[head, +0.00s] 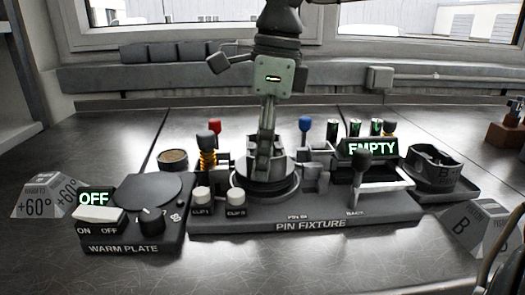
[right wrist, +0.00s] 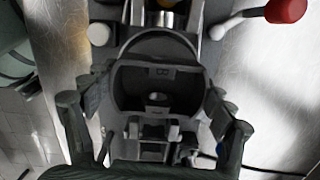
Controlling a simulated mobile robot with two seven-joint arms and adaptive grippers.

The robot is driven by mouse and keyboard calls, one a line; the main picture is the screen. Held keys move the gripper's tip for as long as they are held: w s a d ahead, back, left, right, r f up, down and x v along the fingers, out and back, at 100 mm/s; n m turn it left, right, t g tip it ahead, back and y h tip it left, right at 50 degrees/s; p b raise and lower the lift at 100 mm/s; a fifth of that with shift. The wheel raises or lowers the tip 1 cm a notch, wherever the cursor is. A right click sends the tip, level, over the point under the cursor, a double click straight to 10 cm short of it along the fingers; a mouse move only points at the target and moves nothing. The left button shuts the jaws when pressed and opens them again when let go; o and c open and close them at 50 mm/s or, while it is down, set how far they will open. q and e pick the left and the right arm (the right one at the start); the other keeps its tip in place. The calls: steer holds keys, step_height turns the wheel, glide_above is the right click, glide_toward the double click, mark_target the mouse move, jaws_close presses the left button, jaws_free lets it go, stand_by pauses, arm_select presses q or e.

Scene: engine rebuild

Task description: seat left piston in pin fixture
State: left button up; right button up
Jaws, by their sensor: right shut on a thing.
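The pin fixture (head: 312,224) stands in the middle of the bench in the head view, with its name on the front plate. My right gripper (head: 268,172) reaches down from the top centre over its round seat (head: 265,198). It is shut on a dark, hollow round part that looks like the piston (right wrist: 158,90) in the right wrist view. The fingers stand on both sides of the part. The part's underside is hidden, so I cannot tell whether it touches the seat. A small sign (head: 371,149) on the fixture reads EMPTY. My left gripper is not in view.
The warm plate (head: 142,190) stands at the left, its sign (head: 95,199) reading OFF. Upright levers with red (head: 215,126) and blue (head: 305,123) knobs crowd the fixture's back. Bare bench lies in front.

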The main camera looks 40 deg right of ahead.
steer(key=shift+f+b, duration=0.65)
stand_by(0.3)
stand_by(0.4)
steer(key=o, duration=1.5)
steer(key=shift+c, duration=0.2)
steer(key=shift+r+p, duration=1.45)
steer(key=shift+r, duration=1.65)
steer(key=shift+f, duration=0.15)
